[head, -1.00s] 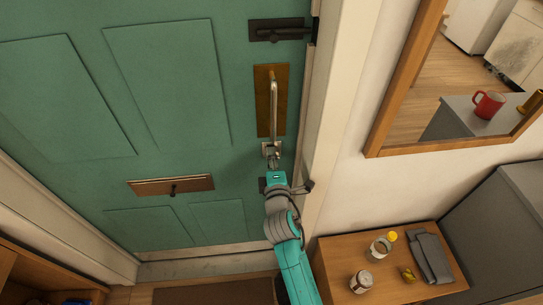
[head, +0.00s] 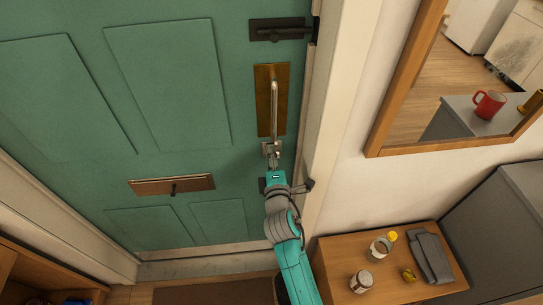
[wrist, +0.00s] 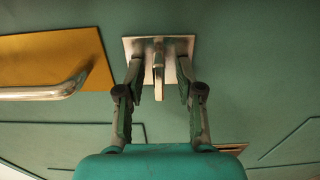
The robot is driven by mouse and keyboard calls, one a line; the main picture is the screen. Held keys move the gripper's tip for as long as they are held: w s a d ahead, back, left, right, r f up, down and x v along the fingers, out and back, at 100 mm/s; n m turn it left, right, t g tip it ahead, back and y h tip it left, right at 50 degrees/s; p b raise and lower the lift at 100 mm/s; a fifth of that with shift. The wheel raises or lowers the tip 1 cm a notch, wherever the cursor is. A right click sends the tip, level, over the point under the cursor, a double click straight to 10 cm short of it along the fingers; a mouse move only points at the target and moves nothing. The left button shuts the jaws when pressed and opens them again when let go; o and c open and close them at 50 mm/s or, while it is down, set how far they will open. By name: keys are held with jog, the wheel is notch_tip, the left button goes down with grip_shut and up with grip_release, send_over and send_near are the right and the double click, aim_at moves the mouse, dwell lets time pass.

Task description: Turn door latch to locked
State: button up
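The door latch is a small silver thumbturn on a square metal plate (head: 271,149), mounted on the green door just below the pull handle. In the wrist view the latch knob (wrist: 158,66) stands out from its plate, at right angles to the handle bar in the picture. My gripper (head: 273,167) is at the latch from below in the head view. In the wrist view my gripper (wrist: 160,88) is open, with one finger on each side of the knob. Gaps show between both fingers and the knob. The fingertips are close to the plate.
A silver pull handle (head: 274,105) on a brass plate sits directly above the latch. A dark bolt (head: 280,29) is higher up. A brass mail slot (head: 171,184) is at lower left. The door frame and a wooden table (head: 330,262) with small items stand right.

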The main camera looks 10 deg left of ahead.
jog(key=v, duration=1.2)
dwell(0.4)
jog(key=s+d+f+m+g+h, duration=0.1)
jog(key=s+d+f+m, duration=0.3)
jog(key=s+d, duration=0.4)
jog(key=s+d+f+m+g, duration=0.1)
jog(key=s+d+f+m, duration=0.3)
jog(key=s+d, duration=0.4)
jog(key=s+d+r+m+h, duration=0.1)
jog(key=s+d+r+m, duration=0.1)
jog(key=s+m, duration=0.2)
jog(key=s+d+r+m+h, duration=0.1)
jog(key=s+d+r+m, duration=0.2)
jog(key=s, duration=0.8)
jog(key=s+d+r+m+h, duration=0.2)
jog(key=s+d+m, duration=0.1)
jog(key=s+m, duration=0.3)
jog(key=shift+s+r+g, duration=0.3)
jog(key=shift+s+r, duration=0.1)
jog(key=shift+s, duration=0.55)
